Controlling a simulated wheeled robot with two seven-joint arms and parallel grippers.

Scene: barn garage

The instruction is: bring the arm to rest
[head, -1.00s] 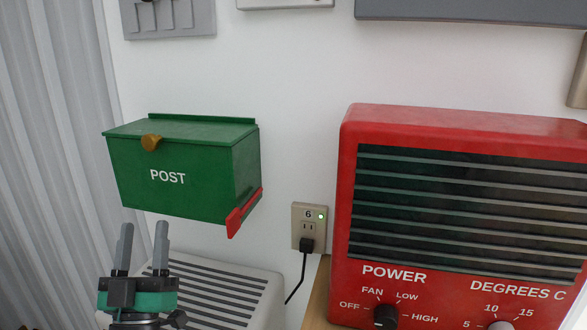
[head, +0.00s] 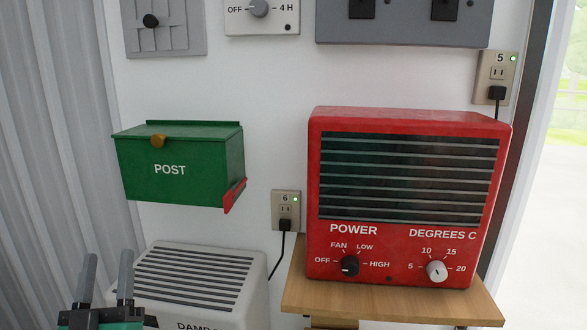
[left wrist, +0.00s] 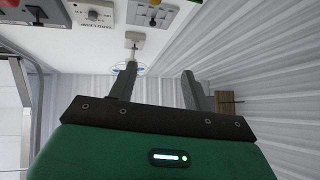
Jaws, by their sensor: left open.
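My left gripper (head: 105,280) is at the bottom left of the head view, below the green post box and in front of the white slatted unit. Its two grey fingers point up and stand apart, with nothing between them. In the left wrist view the fingers (left wrist: 160,85) are also spread and empty, pointing toward a corrugated wall. My right gripper is not in view.
A green post box (head: 175,175) with a red flag hangs on the wall. A red heater (head: 405,205) stands on a wooden shelf (head: 390,305). A white slatted unit (head: 200,285) is below the post box. Outlets (head: 286,210) and switch panels line the wall.

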